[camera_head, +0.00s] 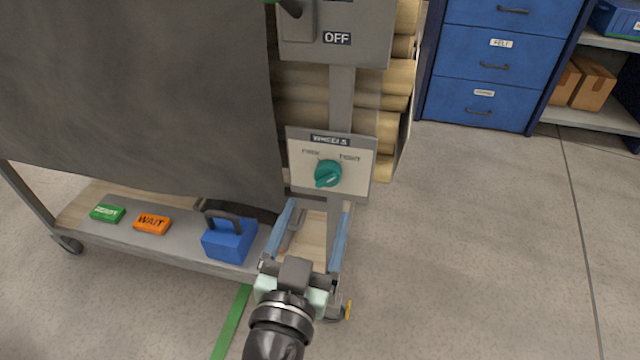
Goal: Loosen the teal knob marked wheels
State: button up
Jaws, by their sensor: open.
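The teal knob (328,173) sits on a pale panel (356,178) fixed to a grey post. A dark label above it reads WHEELS, with small text at the dial's upper left and upper right, too small to read surely. The knob's pointer is turned toward the lower left. My gripper (318,208) is below the panel, its two blue fingers apart and pointing up toward it. I cannot tell how far the fingertips are from the panel.
A grey box marked OFF (337,38) is higher on the post. The cart's low shelf (185,246) holds a green block (107,213), an orange WAIT block (152,223) and a blue handled box (230,241). Blue drawers (495,65) stand behind. Floor at right is clear.

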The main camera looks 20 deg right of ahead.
aim_at(325, 185)
jog(key=b+x, duration=0.1)
jog(key=x, duration=0.6)
jog(key=shift+w+d, duration=0.1)
jog(key=shift+w, duration=0.15)
grip_shut()
